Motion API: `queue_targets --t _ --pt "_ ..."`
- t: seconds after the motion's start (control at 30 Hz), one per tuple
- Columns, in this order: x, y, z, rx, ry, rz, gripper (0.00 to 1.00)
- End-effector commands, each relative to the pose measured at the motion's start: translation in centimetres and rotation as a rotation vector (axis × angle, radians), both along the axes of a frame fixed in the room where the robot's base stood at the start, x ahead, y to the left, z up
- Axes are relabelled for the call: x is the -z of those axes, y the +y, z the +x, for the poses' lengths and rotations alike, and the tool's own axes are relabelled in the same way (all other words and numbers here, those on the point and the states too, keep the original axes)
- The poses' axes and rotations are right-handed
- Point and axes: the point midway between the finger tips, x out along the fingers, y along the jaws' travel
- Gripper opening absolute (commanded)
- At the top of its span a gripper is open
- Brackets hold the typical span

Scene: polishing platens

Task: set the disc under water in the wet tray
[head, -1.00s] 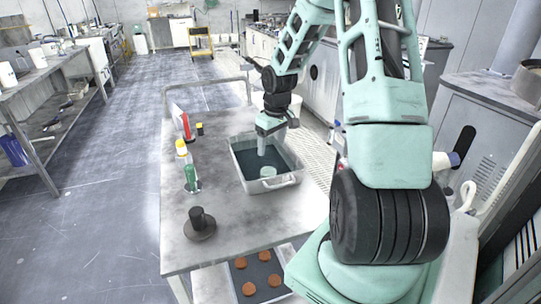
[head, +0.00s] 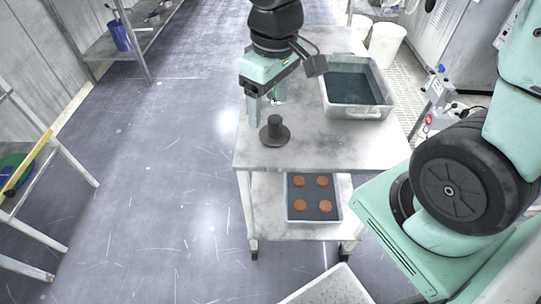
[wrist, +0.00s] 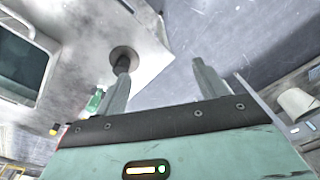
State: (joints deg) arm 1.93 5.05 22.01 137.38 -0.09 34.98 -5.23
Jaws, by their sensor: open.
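The wet tray (head: 345,112) is a grey-white rectangular tub with dark teal water, at the right of the table in the head view. I cannot make out a disc in it. A dark disc-shaped piece with an upright knob (head: 275,133) stands on the table near its front left corner; the wrist view shows it (wrist: 122,53) beyond the left finger. My gripper (head: 262,108) hangs at the table's left edge, behind and left of the knobbed piece. In the wrist view my gripper (wrist: 160,66) has its fingers wide apart, with nothing between them.
Below the tabletop (head: 310,150), a shelf holds a tray (head: 317,216) with several orange-brown discs. A green bottle (wrist: 95,100) stands close to the left finger in the wrist view. White buckets (head: 385,45) stand behind the table. Open floor lies to the left.

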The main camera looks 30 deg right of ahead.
Motion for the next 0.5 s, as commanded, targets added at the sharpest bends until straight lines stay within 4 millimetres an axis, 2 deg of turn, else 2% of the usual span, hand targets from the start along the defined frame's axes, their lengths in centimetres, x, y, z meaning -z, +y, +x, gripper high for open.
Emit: queue_targets --t 0.03,0.1,0.2,0.33,0.5 --pt "-0.4 2.2 -2.4 -0.057 0.001 -0.002 0.71" --pt "-0.8 4.2 -5.3 -0.108 0.006 -0.001 0.71" --pt "-1.0 5.9 -8.9 -0.169 0.016 -0.001 0.71" --pt "-1.2 6.9 -11.8 -0.215 0.023 -0.001 0.71" --pt "-1.2 7.2 -12.9 -0.232 0.026 -0.001 0.71"
